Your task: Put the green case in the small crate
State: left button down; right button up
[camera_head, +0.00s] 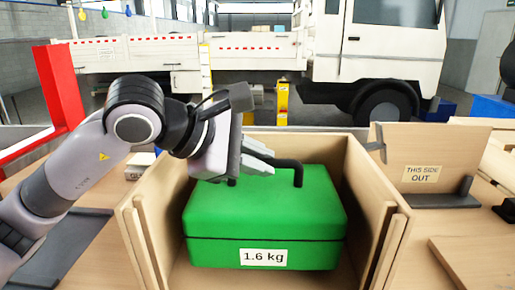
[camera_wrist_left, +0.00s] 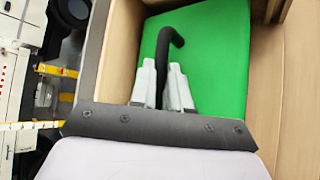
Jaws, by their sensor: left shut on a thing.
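The green case (camera_head: 265,208) has a black handle and a "1.6 kg" label. It sits inside a small wooden crate (camera_head: 367,200), with the crate's walls around it at the sides and back. My left gripper (camera_head: 262,161) comes in from the left and is shut on the black handle at the case's top. In the left wrist view, the fingers (camera_wrist_left: 162,88) close on the handle above the green lid (camera_wrist_left: 215,50). Whether the case rests on the crate floor is hidden. My right gripper is not in view.
A wooden panel marked "THIS SIDE OUT" (camera_head: 425,172) stands on the right, by a dark metal bracket (camera_head: 455,196). A dark flat plate (camera_head: 68,240) lies at the left. A red frame (camera_head: 62,90) stands at the far left. A white truck (camera_head: 385,45) is behind.

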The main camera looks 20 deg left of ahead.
aim_at(273, 183)
pick_arm(q)
jog(key=shift+f, duration=1.3)
jog(key=shift+f+b, duration=0.15)
jog(key=shift+b, duration=0.15)
jog(key=c, duration=1.1)
grip_release()
jog(key=shift+f, duration=0.25)
jog(key=shift+r, duration=0.1)
